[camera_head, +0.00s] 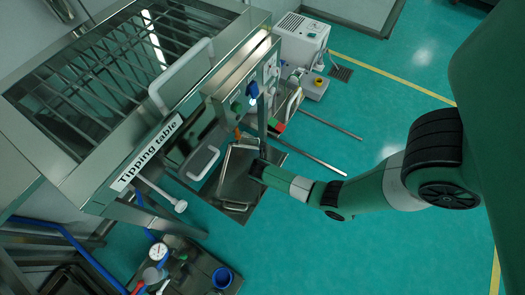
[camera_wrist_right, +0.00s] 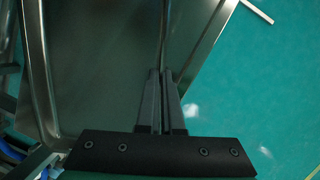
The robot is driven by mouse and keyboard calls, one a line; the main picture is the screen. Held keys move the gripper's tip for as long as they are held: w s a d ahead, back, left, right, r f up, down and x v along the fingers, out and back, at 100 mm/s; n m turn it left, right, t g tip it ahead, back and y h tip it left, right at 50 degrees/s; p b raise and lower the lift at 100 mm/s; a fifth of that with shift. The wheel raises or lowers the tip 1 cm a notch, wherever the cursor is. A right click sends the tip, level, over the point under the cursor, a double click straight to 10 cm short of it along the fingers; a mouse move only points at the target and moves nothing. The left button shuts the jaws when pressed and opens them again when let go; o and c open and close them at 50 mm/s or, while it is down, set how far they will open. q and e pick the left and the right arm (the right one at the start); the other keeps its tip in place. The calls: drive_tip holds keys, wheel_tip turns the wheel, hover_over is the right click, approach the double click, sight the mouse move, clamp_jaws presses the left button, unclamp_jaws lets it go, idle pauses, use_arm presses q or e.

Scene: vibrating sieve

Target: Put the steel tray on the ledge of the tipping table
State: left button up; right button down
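The steel tray (camera_head: 237,178) is below the front of the tipping table (camera_head: 82,181) in the head view, over a darker flat surface. It appears tilted, and I cannot tell whether it touches that surface. My right gripper (camera_head: 256,169) is at the tray's right edge. In the right wrist view the tray (camera_wrist_right: 95,65) fills the left and centre, and my right gripper's fingers (camera_wrist_right: 163,88) are close together at its rim, apparently gripping it. The table's ledge is not clearly distinguishable. My left gripper is not in view.
A control panel with knobs (camera_head: 252,90) stands on the table's right side. A white machine (camera_head: 301,42) is behind it. A gauge (camera_head: 158,251) and blue cup (camera_head: 222,277) are at the lower left. Green floor (camera_head: 335,235) lies open to the right.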

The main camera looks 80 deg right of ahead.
drive_tip(key=shift+w+r, duration=0.1)
drive_tip(key=shift+w, duration=0.05)
drive_tip(key=c, duration=1.1)
unclamp_jaws()
drive_tip(key=p+v, duration=0.8)
drive_tip(key=v, duration=0.4)
